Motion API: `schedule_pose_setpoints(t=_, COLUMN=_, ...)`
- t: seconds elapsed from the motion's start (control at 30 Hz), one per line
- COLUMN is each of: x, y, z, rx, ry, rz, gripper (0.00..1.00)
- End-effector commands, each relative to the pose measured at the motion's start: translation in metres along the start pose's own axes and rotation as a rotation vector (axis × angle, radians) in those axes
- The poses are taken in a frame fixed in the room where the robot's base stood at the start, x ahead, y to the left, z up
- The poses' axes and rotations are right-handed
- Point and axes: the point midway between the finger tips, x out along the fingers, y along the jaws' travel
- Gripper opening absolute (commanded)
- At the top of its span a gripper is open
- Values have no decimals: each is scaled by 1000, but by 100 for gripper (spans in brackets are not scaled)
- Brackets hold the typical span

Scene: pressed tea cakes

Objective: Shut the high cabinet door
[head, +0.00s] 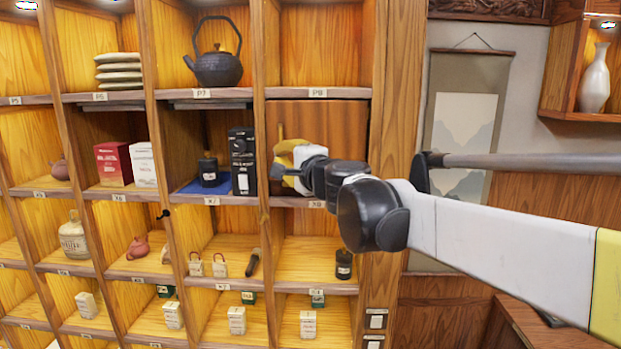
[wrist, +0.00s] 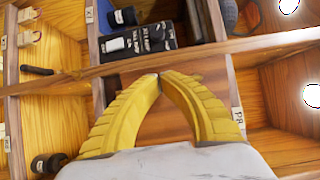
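The cabinet door (head: 335,122) is a plain reddish-brown wooden panel. It covers the upper part of the compartment between the P8 and X8 labels in the head view. It also shows between and beyond my fingers in the wrist view (wrist: 165,122). It looks flush or nearly flush with its frame; I cannot tell whether a small gap remains. My gripper (head: 281,146) is at the door's left side, in front of it. Its yellow fingers (wrist: 160,77) meet at the tips with nothing between them. Contact with the door is unclear. My gripper and arm hide the door's lower part.
A black box (head: 242,161) and a dark jar (head: 208,170) stand in the open compartment left of the door. A black teapot (head: 218,66) sits on the shelf above them. A hanging scroll (head: 467,130) is on the right wall, behind my arm.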

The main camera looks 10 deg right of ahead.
Motion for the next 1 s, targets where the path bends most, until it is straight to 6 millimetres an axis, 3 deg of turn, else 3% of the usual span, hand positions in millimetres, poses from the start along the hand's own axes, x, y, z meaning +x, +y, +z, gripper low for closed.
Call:
schedule_pose_setpoints(t=0.2, x=32, y=0, z=-5, rx=0, ry=0, rz=0, gripper=0)
schedule_pose_setpoints(t=0.4, x=49, y=0, z=-10, rx=0, ry=0, rz=0, gripper=0)
schedule_pose_setpoints(t=1.0, x=57, y=-1, z=-13, rx=0, ry=0, rz=0, gripper=0)
